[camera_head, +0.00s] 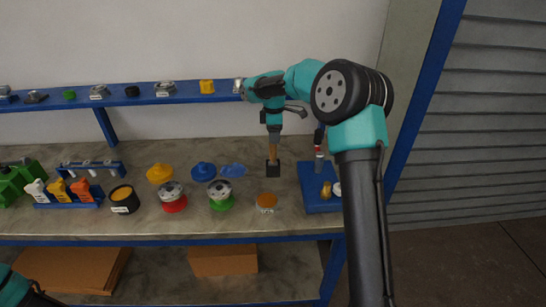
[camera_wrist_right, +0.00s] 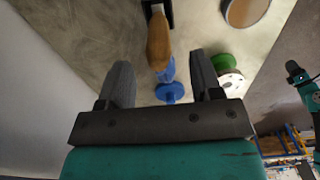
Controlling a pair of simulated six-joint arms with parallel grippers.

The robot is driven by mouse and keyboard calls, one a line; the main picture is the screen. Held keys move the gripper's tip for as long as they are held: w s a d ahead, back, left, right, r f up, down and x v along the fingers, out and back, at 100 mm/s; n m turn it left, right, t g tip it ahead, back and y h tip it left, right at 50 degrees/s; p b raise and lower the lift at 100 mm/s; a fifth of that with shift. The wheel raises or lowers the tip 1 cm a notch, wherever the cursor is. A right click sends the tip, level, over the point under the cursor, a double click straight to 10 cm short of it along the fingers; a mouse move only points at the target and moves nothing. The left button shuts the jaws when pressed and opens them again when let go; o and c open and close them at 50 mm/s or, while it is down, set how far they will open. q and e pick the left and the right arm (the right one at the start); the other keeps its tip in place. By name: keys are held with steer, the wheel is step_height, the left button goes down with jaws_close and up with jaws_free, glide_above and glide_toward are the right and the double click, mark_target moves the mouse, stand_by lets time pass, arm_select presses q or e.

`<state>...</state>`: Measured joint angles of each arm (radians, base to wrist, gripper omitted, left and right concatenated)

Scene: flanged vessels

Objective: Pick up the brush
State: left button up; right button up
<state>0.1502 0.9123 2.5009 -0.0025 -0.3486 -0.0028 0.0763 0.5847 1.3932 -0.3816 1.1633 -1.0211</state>
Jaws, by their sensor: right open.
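The brush (camera_head: 273,150) stands upright on the bench, its brown handle above a small black holder (camera_head: 273,169). In the right wrist view its brown handle (camera_wrist_right: 158,42) lies ahead of the fingers, near the middle of the gap. My right gripper (camera_head: 273,124) points down just above the handle's top in the head view. It is open with nothing held, and its two fingers (camera_wrist_right: 163,82) stand wide apart in the right wrist view. Whether a finger touches the handle cannot be told. Only a teal part of my left arm shows at the bottom left, without its gripper.
A blue stand (camera_head: 312,200) is right of the brush. An orange-brown round piece (camera_head: 267,201) lies in front. Left are a green-based vessel (camera_head: 221,202), a red-based one (camera_head: 173,204) and blue and yellow lids. A blue shelf (camera_head: 170,96) runs behind.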

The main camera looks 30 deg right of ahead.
steer(key=f, duration=0.5)
steer(key=shift+w, duration=0.2)
stand_by(0.6)
steer(key=c, duration=1)
step_height(320, 180, up, 10)
steer(key=shift+f, duration=0.1)
stand_by(0.5)
